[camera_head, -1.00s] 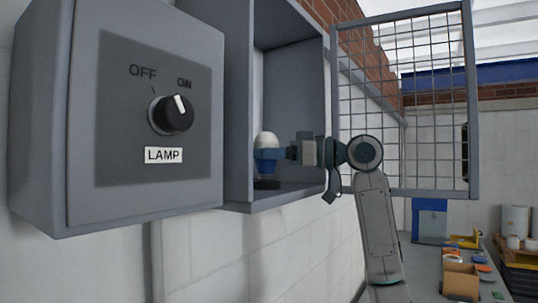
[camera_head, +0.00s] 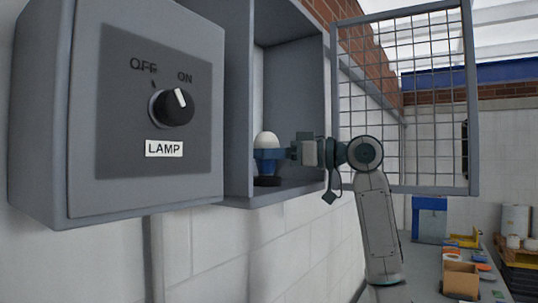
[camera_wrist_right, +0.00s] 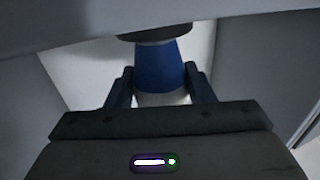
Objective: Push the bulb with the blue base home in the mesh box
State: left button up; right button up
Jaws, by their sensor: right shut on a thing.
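The bulb (camera_head: 266,139) has a white globe on top and a blue base (camera_wrist_right: 162,66). It stands upright inside the open mesh box (camera_head: 297,115), over a dark round socket (camera_head: 267,181) near the box floor. My right gripper (camera_head: 280,154) reaches in from the right and is shut on the bulb. In the right wrist view, its two fingers (camera_wrist_right: 163,88) flank the blue base, whose narrow end meets the dark socket at the top. I cannot tell how deep the base sits. My left gripper is out of view.
The mesh door (camera_head: 405,100) hangs open to the right of my arm. A grey lamp switch box (camera_head: 90,190) is on the wall at left, its knob (camera_head: 172,107) pointing toward ON. A bench (camera_head: 425,275) with several small items lies at lower right.

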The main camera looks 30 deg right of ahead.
jog(key=shift+f, duration=0.2)
jog(key=o, duration=1.7)
jog(key=shift+c, duration=0.2)
jog(key=shift+r, duration=0.1)
jog(key=shift+r+p, duration=3.4)
jog(key=shift+r, duration=0.1)
